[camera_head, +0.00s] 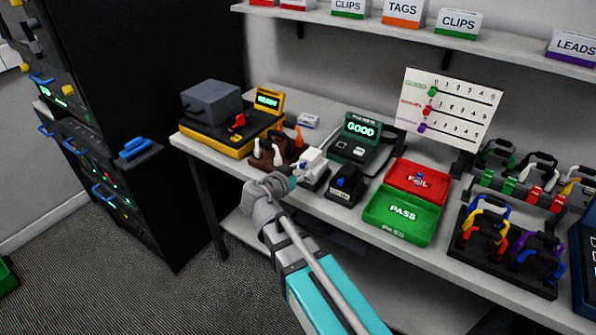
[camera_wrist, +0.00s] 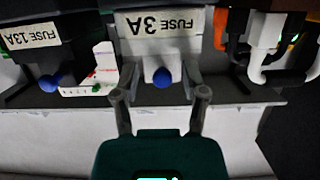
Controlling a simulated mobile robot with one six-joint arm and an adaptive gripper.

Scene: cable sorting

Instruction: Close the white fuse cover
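The white fuse holder (camera_head: 312,160) stands on the bench, left of the black fuse holder (camera_head: 347,183). In the wrist view, its white cover (camera_wrist: 160,48) appears upside down with the label "FUSE 3A" and a blue knob (camera_wrist: 162,77) at its edge. I cannot tell how far the cover stands open. My gripper (camera_head: 291,183) is just in front of the white holder. In the wrist view my gripper (camera_wrist: 162,95) is open, its two fingertips on either side of the blue knob, with nothing visible held between them.
A rack of orange, black and white plugs (camera_head: 272,152) stands left of the white holder. A green PASS tray (camera_head: 376,232) lies to the right.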

